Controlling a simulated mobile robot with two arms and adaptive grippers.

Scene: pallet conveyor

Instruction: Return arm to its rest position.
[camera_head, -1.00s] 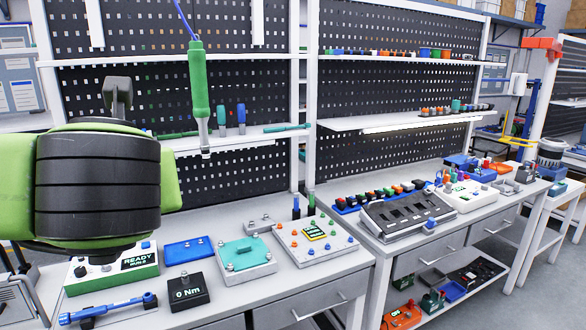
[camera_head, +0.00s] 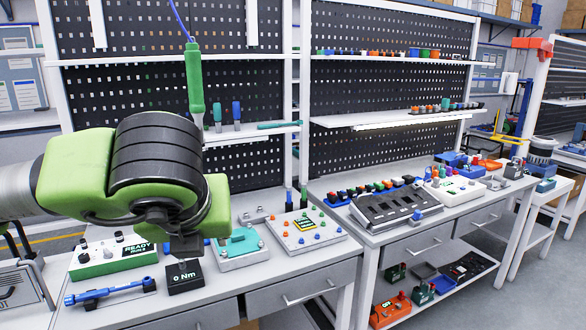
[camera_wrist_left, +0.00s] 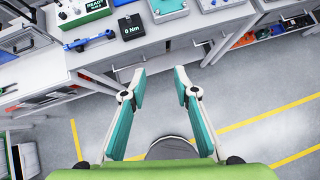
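My left arm (camera_head: 75,175) comes in from the left in the head view, its green and black wrist joint held over the left workbench. The fingers of the left gripper are not clearly visible there. In the left wrist view, the left gripper (camera_wrist_left: 159,77) is open, its two teal fingers spread apart with nothing between them but grey floor. The bench edge lies beyond the fingertips. My right arm and gripper do not show.
The left workbench holds a READY box (camera_head: 112,257), a blue torque tool (camera_head: 108,292), a 0 Nm block (camera_head: 185,277), a teal-topped plate (camera_head: 240,247) and a plate with coloured knobs (camera_head: 306,232). A green screwdriver (camera_head: 194,78) hangs above. Open floor (camera_wrist_left: 245,115) lies before the bench.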

